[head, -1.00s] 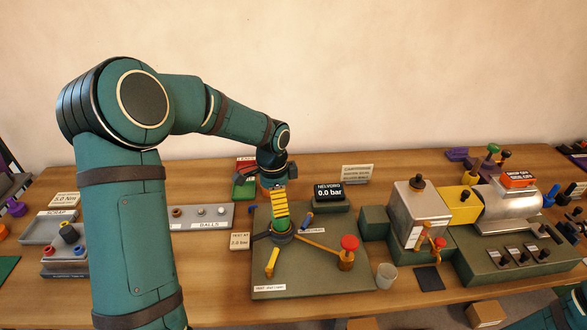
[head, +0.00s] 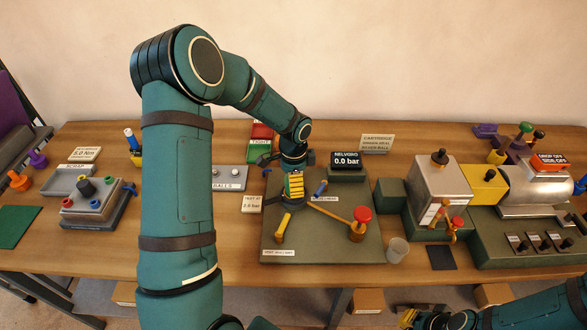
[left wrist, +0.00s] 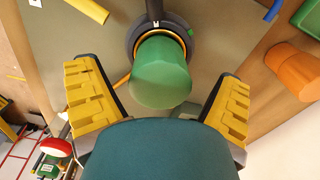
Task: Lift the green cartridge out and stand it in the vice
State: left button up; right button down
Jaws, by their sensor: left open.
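The green cartridge (left wrist: 160,72) sits in a dark round socket (left wrist: 188,30) in the left wrist view, its rounded top facing the camera. My left gripper (head: 292,200) is open, with one yellow finger on each side of the cartridge. I see a gap on both sides, so the fingers are not closed on it. In the head view this gripper hides the cartridge above the grey-green base plate (head: 330,250). My right gripper (head: 425,318) shows partly at the bottom edge; its jaws are unclear. I cannot make out a vice for certain.
On the plate are a red-topped knob (head: 361,216) with an orange bar, a yellow handle (head: 283,228) and a blue pin (head: 320,188). The gauge (head: 346,160) reads 0.0 bar. A clear cup (head: 397,250) stands at the plate's right.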

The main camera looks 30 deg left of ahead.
pick_arm(q)
jog(key=shift+f, duration=1.35)
jog(key=c, duration=1.4)
